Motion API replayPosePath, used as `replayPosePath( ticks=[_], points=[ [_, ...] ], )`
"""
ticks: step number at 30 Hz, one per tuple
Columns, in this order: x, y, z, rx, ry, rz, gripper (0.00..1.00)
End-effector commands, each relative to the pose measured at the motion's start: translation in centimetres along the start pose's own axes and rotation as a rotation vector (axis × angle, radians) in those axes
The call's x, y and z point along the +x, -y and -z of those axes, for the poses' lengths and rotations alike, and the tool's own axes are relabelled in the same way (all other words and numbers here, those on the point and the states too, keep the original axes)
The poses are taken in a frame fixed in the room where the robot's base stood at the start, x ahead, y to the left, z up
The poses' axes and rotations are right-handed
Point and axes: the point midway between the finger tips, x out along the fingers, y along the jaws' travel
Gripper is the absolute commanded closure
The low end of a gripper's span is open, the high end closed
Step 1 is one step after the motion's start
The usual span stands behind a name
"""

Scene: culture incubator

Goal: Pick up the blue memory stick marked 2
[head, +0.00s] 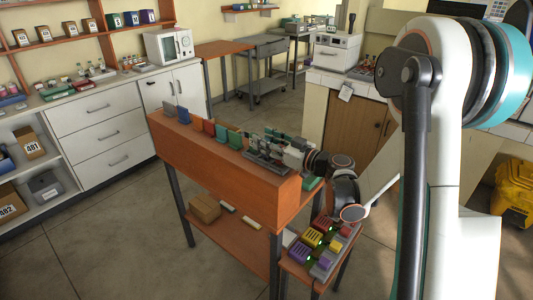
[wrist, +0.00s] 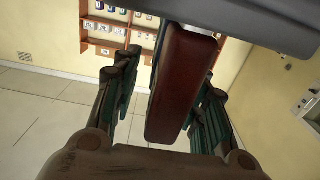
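I cannot make out a blue memory stick marked 2 in either view. My gripper (head: 285,148) reaches left over the near right end of the orange bench (head: 215,165), beside a dark grey rack-like item (head: 266,161). In the wrist view the two dark green fingers of my gripper (wrist: 166,82) stand apart. A long dark red block (wrist: 178,85) shows between them, with a gap at the left finger. I cannot tell whether it touches the right finger. My own arm hides part of the right side of the head view.
Upright red (head: 208,127) and green (head: 222,134) pieces stand along the bench top. A low side table holds yellow (head: 312,238) and purple (head: 301,252) blocks. A cardboard box (head: 205,208) lies on the lower shelf. The floor at left is clear.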

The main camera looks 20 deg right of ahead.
Motion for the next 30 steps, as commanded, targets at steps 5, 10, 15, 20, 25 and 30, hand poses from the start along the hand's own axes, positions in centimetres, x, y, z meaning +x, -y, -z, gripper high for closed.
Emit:
replayPosePath(
  ticks=[5, 10, 15, 20, 25, 30],
  points=[
    [0.1, 0.0, 0.1, 0.000, 0.000, -0.001, 0.60],
    [0.1, 0.0, 0.1, 0.000, 0.000, -0.001, 0.89],
    [0.1, 0.0, 0.1, 0.000, 0.000, -0.001, 0.99],
    [0.1, 0.0, 0.1, 0.000, 0.000, -0.001, 0.99],
    [0.1, 0.0, 0.4, 0.000, 0.000, -0.001, 0.99],
    [0.1, 0.0, 1.9, 0.000, 0.000, -0.001, 0.99]
  ],
)
